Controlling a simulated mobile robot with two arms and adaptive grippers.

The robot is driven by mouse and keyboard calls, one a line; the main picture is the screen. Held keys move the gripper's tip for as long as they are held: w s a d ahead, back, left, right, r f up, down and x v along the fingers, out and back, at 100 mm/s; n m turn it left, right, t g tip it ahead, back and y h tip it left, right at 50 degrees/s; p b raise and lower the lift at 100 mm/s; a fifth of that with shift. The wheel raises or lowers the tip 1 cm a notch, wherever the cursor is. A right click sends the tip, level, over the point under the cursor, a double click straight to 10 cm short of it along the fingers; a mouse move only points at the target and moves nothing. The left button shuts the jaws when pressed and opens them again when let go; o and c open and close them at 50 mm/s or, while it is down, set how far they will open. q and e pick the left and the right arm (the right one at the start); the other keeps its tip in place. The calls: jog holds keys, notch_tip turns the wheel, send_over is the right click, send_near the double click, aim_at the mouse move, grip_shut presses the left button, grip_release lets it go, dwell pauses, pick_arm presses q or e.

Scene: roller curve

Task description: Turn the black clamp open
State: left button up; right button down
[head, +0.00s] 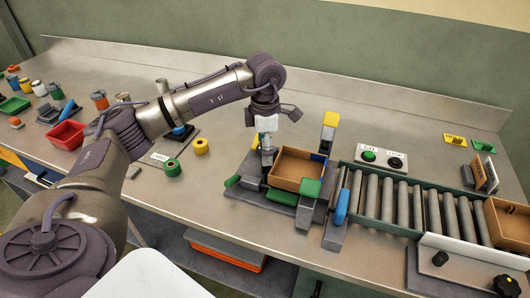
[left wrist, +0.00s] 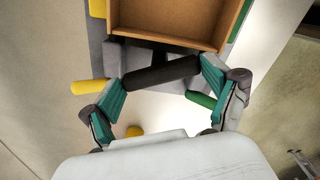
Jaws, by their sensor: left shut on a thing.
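The black clamp (left wrist: 160,73) shows in the left wrist view as a dark bar lying slightly tilted across the near side of the wooden box (left wrist: 170,22). My left gripper (left wrist: 163,84) has its teal finger pads at the two ends of this bar and is shut on it. In the head view my left gripper (head: 266,140) points down at the left side of the wooden box (head: 299,170). The clamp is mostly hidden behind the gripper there. My right gripper is not in view.
A blue handle (head: 342,206) and the roller conveyor (head: 390,200) lie to the right. Yellow and green rolls stand to the left.

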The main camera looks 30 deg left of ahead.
pick_arm(q)
jog(key=m+b, duration=0.2)
jog(key=m, duration=0.3)
jog(key=shift+m, duration=0.3)
dwell(0.4)
jog(key=o, duration=0.9)
jog(key=shift+r, duration=0.1)
notch_tip(320, 180, up, 12)
dwell(0.8)
